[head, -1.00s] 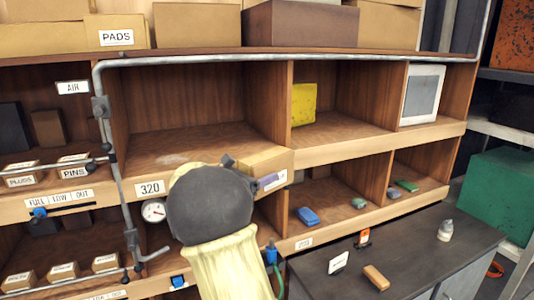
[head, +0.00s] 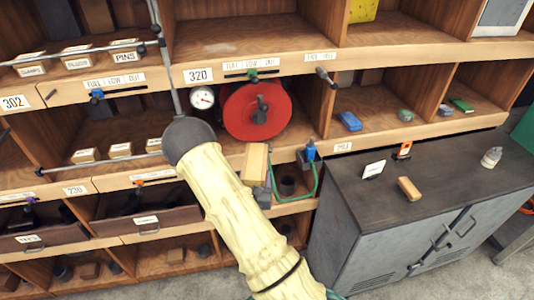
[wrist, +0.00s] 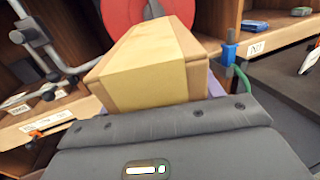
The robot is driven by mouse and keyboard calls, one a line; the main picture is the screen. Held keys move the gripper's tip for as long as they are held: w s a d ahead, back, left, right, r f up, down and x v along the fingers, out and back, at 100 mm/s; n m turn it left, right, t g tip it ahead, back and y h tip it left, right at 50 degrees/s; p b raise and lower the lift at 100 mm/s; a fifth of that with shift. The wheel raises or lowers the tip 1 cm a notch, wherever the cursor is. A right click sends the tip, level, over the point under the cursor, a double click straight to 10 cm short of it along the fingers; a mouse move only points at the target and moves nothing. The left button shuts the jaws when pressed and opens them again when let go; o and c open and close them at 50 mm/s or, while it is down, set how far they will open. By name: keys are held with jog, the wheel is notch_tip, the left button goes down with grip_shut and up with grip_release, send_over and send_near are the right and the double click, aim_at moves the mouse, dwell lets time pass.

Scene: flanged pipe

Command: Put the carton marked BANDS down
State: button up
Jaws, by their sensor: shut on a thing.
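My gripper (head: 262,178) is shut on a tan cardboard carton (head: 256,160). The carton hangs in front of the shelving, just below a red disc (head: 257,110). In the wrist view the carton (wrist: 150,65) fills the middle, tilted, with a paler tape band across it. No lettering shows on its visible faces, so I cannot read BANDS. I cannot tell whether the carton touches the shelf edge.
A blue-topped fitting with a green hose (head: 311,150) is close to the right of the carton. A pressure gauge (head: 202,97) and a vertical grey pipe (head: 168,60) are to the left. The grey cabinet top (head: 440,185) holds a few small things, with free room. The upper bay (head: 240,35) looks empty.

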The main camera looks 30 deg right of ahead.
jog(key=s+a+f+n+t+y+b, duration=0.1)
jog(key=a+f+n+y+b, duration=0.2)
jog(key=f, duration=0.8)
jog(key=s+a+f+n+t+y+b, duration=0.1)
jog(key=a+f+y, duration=0.5)
jog(key=f, duration=0.6)
jog(key=shift+s+a+f+n+b, duration=0.2)
jog(key=shift+s+n+b, duration=0.25)
jog(key=shift+n+b, duration=0.55)
jog(key=shift+a+r, duration=0.1)
jog(key=shift+a, duration=0.1)
jog(key=shift+s, duration=0.1)
